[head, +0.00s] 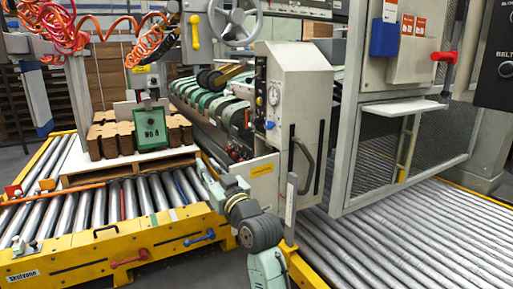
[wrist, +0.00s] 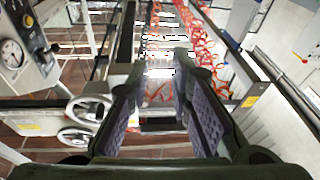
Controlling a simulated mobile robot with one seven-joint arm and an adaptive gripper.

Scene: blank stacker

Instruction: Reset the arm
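My arm rises from the bottom middle of the head view, and my gripper (head: 208,172) is at its upper end, beside the right end of the left roller conveyor (head: 150,203). In the wrist view my gripper (wrist: 160,72) shows two dark fingers with purple pads. They stand apart with a clear gap, and nothing is held between them. The wrist camera looks past the fingers toward machine frames, and red coiled hoses (wrist: 205,50) show in the distance.
Cut blanks (head: 103,138) and a green sign (head: 151,130) stand on a pallet on the left conveyor. A grey machine cabinet (head: 300,100) stands right of my arm. Another roller conveyor (head: 400,240) fills the lower right. Handwheels (wrist: 88,110) show in the wrist view.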

